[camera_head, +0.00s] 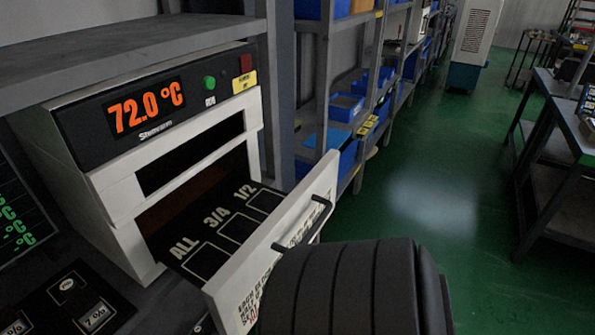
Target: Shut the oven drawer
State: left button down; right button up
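The white oven (112,190) stands on a shelf at the left, with a black top panel that reads 72.0 °C in orange. Its drawer (268,250) is pulled out toward the lower right, and its white front panel is well apart from the oven body. The black drawer tray (195,261) shows empty areas marked ALL, 3/4 and 1/2. A dark bar handle (325,212) is on the front panel. Neither gripper shows.
A grey shelf board (130,40) hangs over the oven. A rack with blue bins (346,107) stands behind the drawer. Dark panels (75,303) lie at the lower left. A workbench (560,130) stands at the right. The green floor (440,200) between is clear.

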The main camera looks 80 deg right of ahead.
aim_at(222, 244)
jog(key=z, duration=0.4)
jog(key=l+z, duration=0.1)
jog(key=z, duration=0.35)
jog(key=i+z, duration=0.1)
jog(key=z, duration=0.75)
jog(key=i+z, duration=0.1)
jog(key=z, duration=0.75)
jog(key=i, duration=0.05)
